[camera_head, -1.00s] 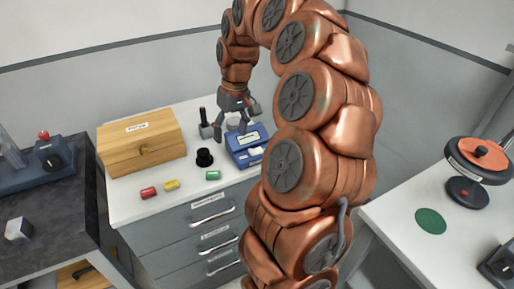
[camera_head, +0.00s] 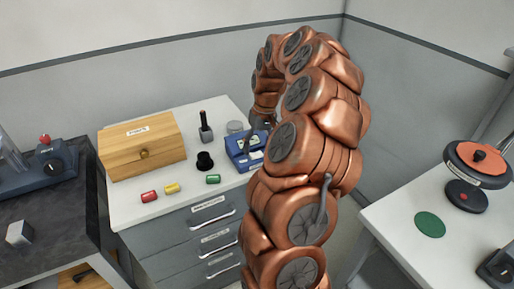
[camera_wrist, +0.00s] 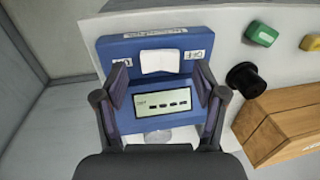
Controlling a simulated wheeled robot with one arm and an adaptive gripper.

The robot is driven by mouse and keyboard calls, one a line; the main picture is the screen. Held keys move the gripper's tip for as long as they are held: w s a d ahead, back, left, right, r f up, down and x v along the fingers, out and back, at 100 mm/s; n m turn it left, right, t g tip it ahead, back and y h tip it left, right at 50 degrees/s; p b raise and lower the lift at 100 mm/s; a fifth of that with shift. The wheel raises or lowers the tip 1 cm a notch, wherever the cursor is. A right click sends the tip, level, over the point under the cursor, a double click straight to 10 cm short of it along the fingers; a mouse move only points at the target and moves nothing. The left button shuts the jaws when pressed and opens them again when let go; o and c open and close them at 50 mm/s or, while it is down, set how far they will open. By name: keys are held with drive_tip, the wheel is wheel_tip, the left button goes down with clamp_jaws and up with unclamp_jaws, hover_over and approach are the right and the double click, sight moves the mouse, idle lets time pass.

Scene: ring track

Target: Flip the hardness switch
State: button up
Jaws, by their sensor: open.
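The blue device (camera_head: 236,146) stands on the white cabinet top, partly hidden by my arm. In the wrist view the device (camera_wrist: 112,46) shows a white rocker switch (camera_wrist: 160,62) with small labels on both sides, and a display (camera_wrist: 163,103) with dashes. I take the rocker to be the hardness switch; the labels are too small to read. My gripper (camera_wrist: 161,70) is open and empty above the device. Its two fingers are spread to the left and right of the display, with the tips close to the switch's level. In the head view my gripper is mostly hidden behind my arm.
A grey round piece (camera_head: 235,128) stands behind the device.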

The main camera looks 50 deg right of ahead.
drive_tip(key=shift+a+f, duration=0.15)
drive_tip(key=shift+f, duration=0.75)
